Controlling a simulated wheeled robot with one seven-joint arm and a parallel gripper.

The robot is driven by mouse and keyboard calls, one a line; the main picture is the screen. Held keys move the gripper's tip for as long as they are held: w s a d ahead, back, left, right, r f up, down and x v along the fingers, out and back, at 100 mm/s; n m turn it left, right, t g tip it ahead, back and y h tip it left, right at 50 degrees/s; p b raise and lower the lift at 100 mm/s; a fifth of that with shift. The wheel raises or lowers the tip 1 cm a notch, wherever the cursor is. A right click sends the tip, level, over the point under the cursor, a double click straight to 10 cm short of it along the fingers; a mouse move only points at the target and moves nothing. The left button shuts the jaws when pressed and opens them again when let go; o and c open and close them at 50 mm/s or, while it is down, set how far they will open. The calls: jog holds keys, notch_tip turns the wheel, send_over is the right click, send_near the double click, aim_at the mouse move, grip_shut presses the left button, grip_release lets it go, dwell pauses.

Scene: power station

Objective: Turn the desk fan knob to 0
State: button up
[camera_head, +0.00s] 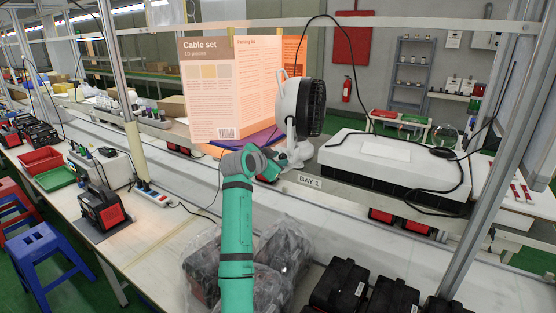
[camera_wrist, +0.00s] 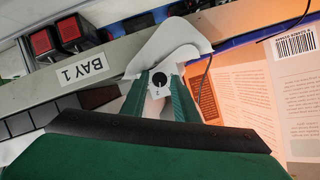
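The desk fan (camera_head: 310,107) is white with a dark round grille and stands on the shelf above the bench. Its white base (camera_wrist: 172,42) fills the upper middle of the wrist view. The small black knob (camera_wrist: 158,79) sits on a white plate at the front of the base. A mark like a 2 shows below it; the knob's setting is too small to read. My gripper (camera_wrist: 160,90) is open, with one green finger on each side of the knob and gaps visible. In the head view my gripper (camera_head: 268,169) is at the fan base, hiding the knob.
An orange-and-cream "Cable set" board (camera_head: 215,95) stands left of the fan, close to my gripper. A white box-shaped unit (camera_head: 395,163) with a black cable lies to the right. A "BAY 1" label (camera_wrist: 82,68) is on the shelf edge. Bagged dark items (camera_head: 285,245) lie below my arm.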

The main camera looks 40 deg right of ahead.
grip_shut()
jog(key=shift+r+n+g, duration=0.1)
jog(key=shift+n+g, duration=0.4)
jog(key=shift+n, duration=0.1)
jog(key=shift+w+n+g+h, duration=0.15)
jog(key=shift+n+g+h, duration=0.25)
jog(key=shift+n, duration=0.5)
jog(key=shift+o, duration=0.4)
grip_release()
jog(key=shift+a, duration=0.1)
jog(key=v, duration=1)
jog(key=shift+a+r, duration=0.2)
jog(key=shift+a, duration=0.05)
